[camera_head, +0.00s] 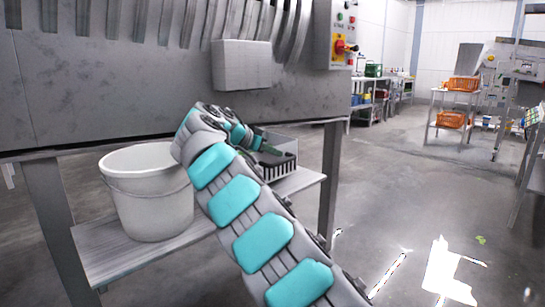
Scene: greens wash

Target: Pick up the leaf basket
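A basket (283,168) with pale upper edges and dark slatted sides sits on the right part of a low grey shelf. I take it to be the leaf basket. My arm reaches from the bottom right up to the shelf and covers the basket's left side. My gripper (262,147) is at the end of the arm, over the basket's near left part. Its fingertips are small and partly hidden, so I cannot tell whether they are open or touch the basket.
A white bucket (150,200) stands on the shelf (110,252) left of my arm. A large grey machine (110,90) with a control box (337,35) rises above the shelf. A table leg (329,180) stands just right of the basket. The floor to the right is open.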

